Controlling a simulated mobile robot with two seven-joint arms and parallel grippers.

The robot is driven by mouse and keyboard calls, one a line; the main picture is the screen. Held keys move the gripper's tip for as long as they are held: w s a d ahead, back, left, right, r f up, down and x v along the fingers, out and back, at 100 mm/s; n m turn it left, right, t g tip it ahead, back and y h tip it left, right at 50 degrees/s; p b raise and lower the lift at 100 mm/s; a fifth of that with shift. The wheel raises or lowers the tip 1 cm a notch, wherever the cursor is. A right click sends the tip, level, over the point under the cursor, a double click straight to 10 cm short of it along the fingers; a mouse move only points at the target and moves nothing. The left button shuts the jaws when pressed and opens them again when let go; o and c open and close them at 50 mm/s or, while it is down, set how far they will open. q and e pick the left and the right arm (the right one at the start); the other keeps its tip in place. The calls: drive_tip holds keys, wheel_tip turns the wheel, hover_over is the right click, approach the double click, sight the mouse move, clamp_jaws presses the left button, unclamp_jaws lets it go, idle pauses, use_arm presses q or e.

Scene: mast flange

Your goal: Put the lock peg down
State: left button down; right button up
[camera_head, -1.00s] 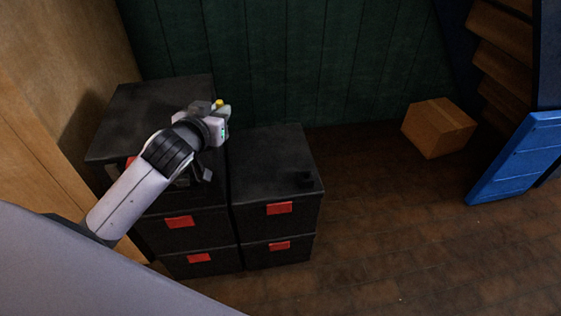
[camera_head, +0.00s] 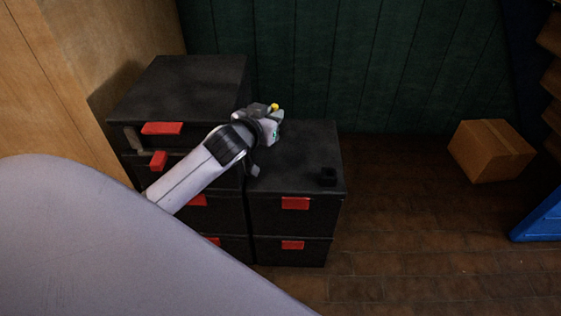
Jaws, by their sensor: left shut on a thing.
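My left gripper (camera_head: 273,115) is shut on the lock peg (camera_head: 275,106), of which only a small yellow end shows. The gripper hides the rest. It is above the left back part of the lower black cabinet (camera_head: 292,149), close to the taller cabinet's right side. I cannot tell how high it is above the top. My right gripper is not in view.
The taller black cabinet (camera_head: 185,80) with red handles stands left. A cardboard box (camera_head: 490,151) and a blue panel (camera_head: 541,220) are at right.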

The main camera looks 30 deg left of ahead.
use_arm(q)
wheel_tip(320, 180, down, 15)
drive_tip(key=b, duration=0.5)
drive_tip(key=shift+f, duration=0.25)
drive_tip(key=c, duration=1.1)
unclamp_jaws()
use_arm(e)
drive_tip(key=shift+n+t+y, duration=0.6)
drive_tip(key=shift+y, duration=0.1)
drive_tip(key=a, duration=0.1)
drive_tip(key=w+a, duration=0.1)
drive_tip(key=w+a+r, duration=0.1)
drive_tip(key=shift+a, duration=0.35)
